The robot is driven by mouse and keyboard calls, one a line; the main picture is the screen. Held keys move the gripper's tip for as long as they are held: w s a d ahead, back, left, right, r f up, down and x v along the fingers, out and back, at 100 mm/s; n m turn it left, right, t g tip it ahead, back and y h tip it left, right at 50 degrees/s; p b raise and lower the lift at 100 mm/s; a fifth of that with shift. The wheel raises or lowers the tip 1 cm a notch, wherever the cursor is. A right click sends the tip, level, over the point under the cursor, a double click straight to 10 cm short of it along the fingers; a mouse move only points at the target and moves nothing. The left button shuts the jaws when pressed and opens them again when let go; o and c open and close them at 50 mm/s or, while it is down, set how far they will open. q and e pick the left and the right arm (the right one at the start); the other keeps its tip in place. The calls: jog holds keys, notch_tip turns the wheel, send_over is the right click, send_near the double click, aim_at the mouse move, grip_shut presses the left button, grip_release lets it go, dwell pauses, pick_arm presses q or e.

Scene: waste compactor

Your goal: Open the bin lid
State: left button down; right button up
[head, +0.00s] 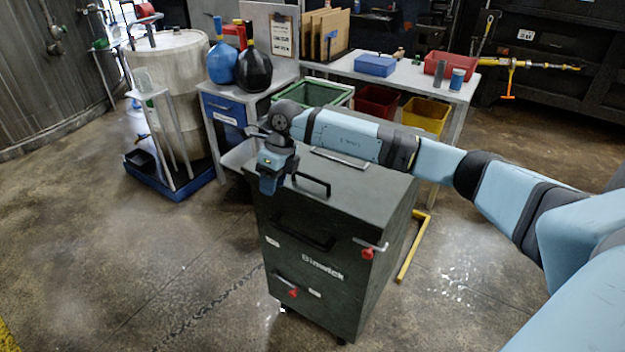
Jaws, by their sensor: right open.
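The dark bin (300,265) stands on the floor in the middle of the head view, with a pale name label on its front. Its flat lid (365,190) lies shut on top. A black bar handle (313,181) stands up from the lid near its front edge. My right gripper (269,188) points down near the lid's front left corner, left of the handle and apart from it in the picture. It is open, with nothing seen in it; its exact height over the lid is hard to tell. My left gripper is not in view.
A workbench (345,70) with a blue box (375,65) and a red tray (447,66) stands behind the bin. A large pale drum (175,80) stands at left. A yellow floor bracket (407,262) lies right of the bin. The floor in front is clear.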

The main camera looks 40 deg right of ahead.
aim_at(313, 177)
jog(key=w+d+r+m+h, duration=0.1)
jog(key=d+r+h, duration=0.2)
jog(key=d, duration=0.3)
jog(key=w+d+r+h, duration=0.2)
jog(key=d+r, duration=0.2)
jog(key=d, duration=0.2)
jog(key=f, duration=0.4)
jog(key=d+f, duration=0.1)
jog(key=f, duration=0.4)
jog(key=w+d+f+p, duration=0.1)
jog(key=f, duration=0.3)
jog(key=shift+d+f, duration=0.15)
jog(key=shift+f, duration=0.2)
grip_shut()
